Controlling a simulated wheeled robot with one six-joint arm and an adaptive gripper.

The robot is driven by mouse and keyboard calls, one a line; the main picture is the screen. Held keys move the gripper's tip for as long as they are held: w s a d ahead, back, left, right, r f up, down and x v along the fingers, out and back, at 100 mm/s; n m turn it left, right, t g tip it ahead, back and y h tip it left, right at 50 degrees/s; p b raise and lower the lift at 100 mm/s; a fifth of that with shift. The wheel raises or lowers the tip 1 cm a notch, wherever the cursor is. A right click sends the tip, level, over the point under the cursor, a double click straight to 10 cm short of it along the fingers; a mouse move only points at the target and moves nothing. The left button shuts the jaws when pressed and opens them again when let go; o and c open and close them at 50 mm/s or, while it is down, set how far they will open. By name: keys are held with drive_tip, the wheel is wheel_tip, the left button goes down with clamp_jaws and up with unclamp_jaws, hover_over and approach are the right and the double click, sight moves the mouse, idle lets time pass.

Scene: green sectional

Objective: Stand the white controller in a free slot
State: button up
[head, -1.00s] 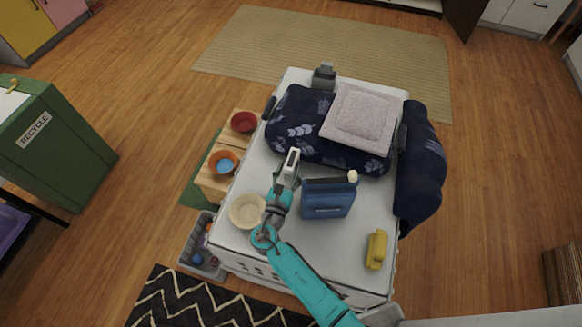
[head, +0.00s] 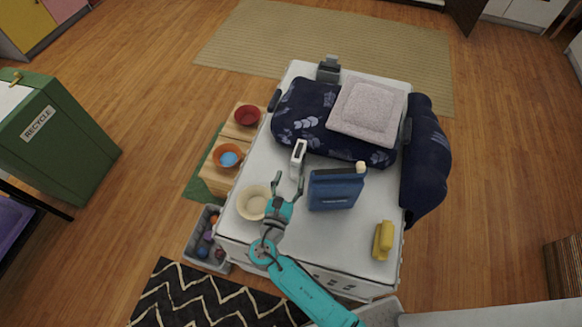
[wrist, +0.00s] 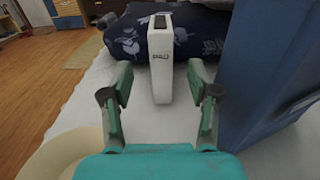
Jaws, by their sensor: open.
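A slim white device, which looks like the white controller (head: 299,154), is on the white surface just in front of the navy patterned cushion. In the wrist view, the white controller (wrist: 161,62) has a dark patch at its far end and small lettering. I cannot tell whether it lies flat or leans on the cushion. My gripper (head: 286,186) is open and empty just short of its near end. In the wrist view, my gripper's fingers (wrist: 160,88) are spread to either side of it, apart from it. I cannot make out clearly which holder has the slots.
A blue jug (head: 334,190) stands close on the right of my gripper, and a cream bowl (head: 253,207) close on the left. A yellow object (head: 383,241) is farther right. The navy cushion (head: 300,125) blocks the back. A grey block (head: 328,69) is behind it.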

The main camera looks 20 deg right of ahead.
sight(301, 148)
drive_tip(key=x, duration=1.2)
drive_tip(key=shift+w+d+r, duration=0.1)
drive_tip(key=shift+r, duration=0.05)
drive_tip(key=shift+c, duration=0.2)
clamp_jaws()
